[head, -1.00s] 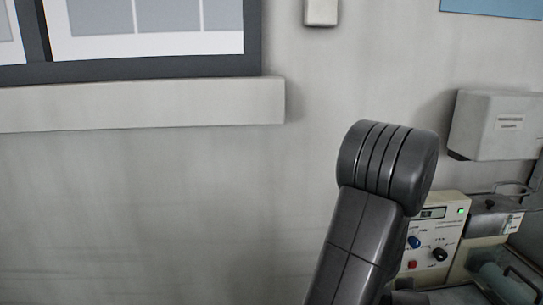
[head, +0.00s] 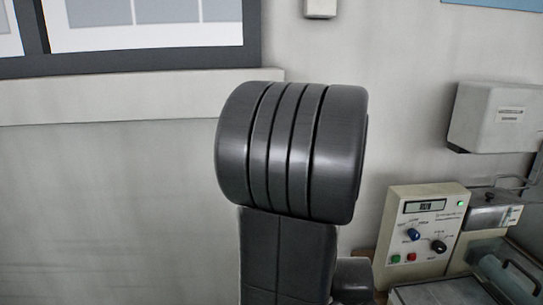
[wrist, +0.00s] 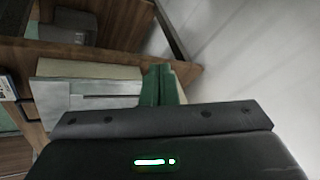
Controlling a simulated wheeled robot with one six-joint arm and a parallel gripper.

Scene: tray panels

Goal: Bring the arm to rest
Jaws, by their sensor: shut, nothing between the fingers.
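My gripper (wrist: 159,75) shows in the wrist view as two green fingers beyond the dark gripper body, which carries a lit green light. The fingers are together, shut and empty. They appear in front of a pale grey panel or box. In the head view my dark grey arm (head: 290,150) rises from the bottom edge, with a thick ribbed joint near the middle of the picture. My gripper is not visible in the head view.
In the head view a beige control box (head: 424,236) with knobs stands right of my arm, beside a metal device (head: 494,214). A white dispenser (head: 494,118) hangs on the wall above. The wrist view shows brown wooden furniture (wrist: 120,12) and a pale wall at right.

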